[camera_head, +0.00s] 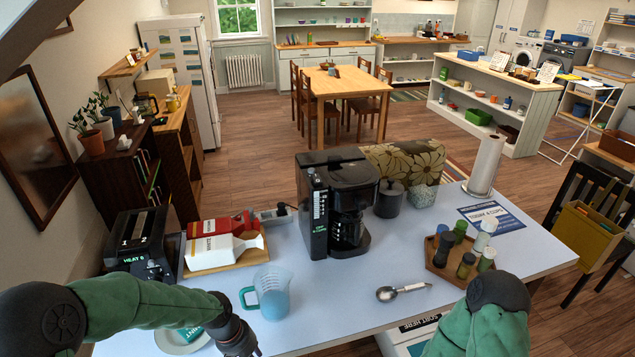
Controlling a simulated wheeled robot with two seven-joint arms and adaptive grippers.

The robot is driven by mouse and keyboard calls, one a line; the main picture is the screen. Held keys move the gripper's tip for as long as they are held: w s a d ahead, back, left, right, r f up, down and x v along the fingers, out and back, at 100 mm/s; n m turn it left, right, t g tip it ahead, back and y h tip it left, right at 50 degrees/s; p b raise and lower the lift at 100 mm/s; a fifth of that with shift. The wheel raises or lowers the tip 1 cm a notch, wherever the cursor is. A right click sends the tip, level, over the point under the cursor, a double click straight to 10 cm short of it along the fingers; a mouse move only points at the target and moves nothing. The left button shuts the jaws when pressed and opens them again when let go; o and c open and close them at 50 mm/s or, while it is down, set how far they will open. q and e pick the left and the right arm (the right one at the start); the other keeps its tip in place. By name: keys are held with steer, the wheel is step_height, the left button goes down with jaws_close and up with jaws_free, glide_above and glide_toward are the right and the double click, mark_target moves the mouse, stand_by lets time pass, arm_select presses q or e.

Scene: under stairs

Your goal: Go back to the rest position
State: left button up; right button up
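My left arm (140,300), in a green sleeve, comes in from the left over the near left part of the table. Its dark gripper (240,342) points down near the bottom edge, and its fingertips are not clearly visible. It is just below a blue measuring jug (272,292), with a small visible gap. My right arm (480,325) shows as a bent green section with a dark joint at the bottom right. The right gripper is out of the picture.
The pale table (340,300) holds a black coffee maker (345,205), a toaster (138,245), cartons on a tray (225,262), a spoon-like scoop (402,291), several shakers on a wooden tray (440,262) and a paper roll (484,165). A plate (183,341) lies partly under my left arm.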

arm_select(q)
steer(key=s+d+f+b, duration=0.1)
steer(key=s+d+f, duration=0.1)
steer(key=s+f, duration=0.2)
steer(key=s+d+f+h+b, duration=0.1)
steer(key=s+f, duration=0.3)
steer(key=f, duration=0.7)
steer(key=s+d+f+b, duration=0.1)
steer(key=s+d+f, duration=0.2)
steer(key=f, duration=0.5)
steer(key=shift+s+d+m+b, duration=0.2)
steer(key=shift+s+m+b, duration=0.15)
steer(key=shift+s, duration=0.55)
